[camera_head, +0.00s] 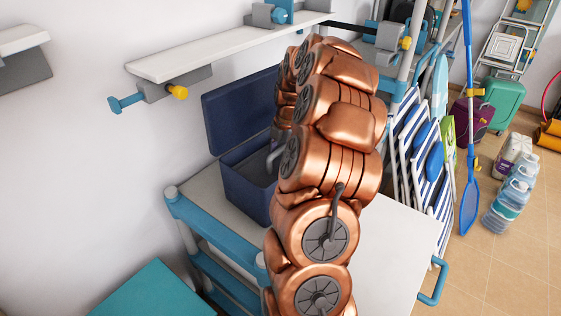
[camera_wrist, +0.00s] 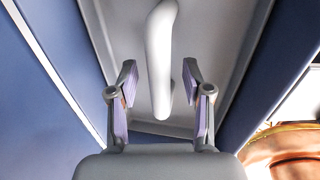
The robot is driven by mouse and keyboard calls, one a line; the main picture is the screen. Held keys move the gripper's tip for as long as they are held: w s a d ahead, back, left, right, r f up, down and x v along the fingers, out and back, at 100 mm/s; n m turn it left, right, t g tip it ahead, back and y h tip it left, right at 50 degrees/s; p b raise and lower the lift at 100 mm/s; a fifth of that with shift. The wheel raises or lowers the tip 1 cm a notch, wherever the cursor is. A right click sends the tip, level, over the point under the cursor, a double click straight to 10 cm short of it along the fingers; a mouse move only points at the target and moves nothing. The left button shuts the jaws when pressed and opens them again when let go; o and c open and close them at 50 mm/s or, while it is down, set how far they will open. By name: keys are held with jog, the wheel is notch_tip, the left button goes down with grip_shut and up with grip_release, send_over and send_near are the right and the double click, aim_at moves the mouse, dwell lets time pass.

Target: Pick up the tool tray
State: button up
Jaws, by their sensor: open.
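The tool tray (camera_wrist: 222,40) is grey, with a pale grey bar handle (camera_wrist: 160,45) along its middle, and fills the centre of the wrist view. It sits between the blue walls of an open toolbox (camera_head: 243,190). My gripper (camera_wrist: 159,76) is open, with one finger on each side of the near part of the handle. Gaps show between the handle and both finger pads. The handle's depth relative to the fingertips is hard to tell. In the head view my copper-coloured arm hides most of the toolbox's inside, the tray and my gripper.
The toolbox stands on a white-topped trolley (camera_head: 395,255) with blue rails, its lid (camera_head: 240,110) raised towards the wall. A white shelf (camera_head: 225,48) juts out above. Folded striped chairs (camera_head: 408,150) lean at the right. Bottles (camera_head: 512,195) stand on the tiled floor.

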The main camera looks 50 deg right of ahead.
jog(key=shift+c, duration=0.5)
grip_shut()
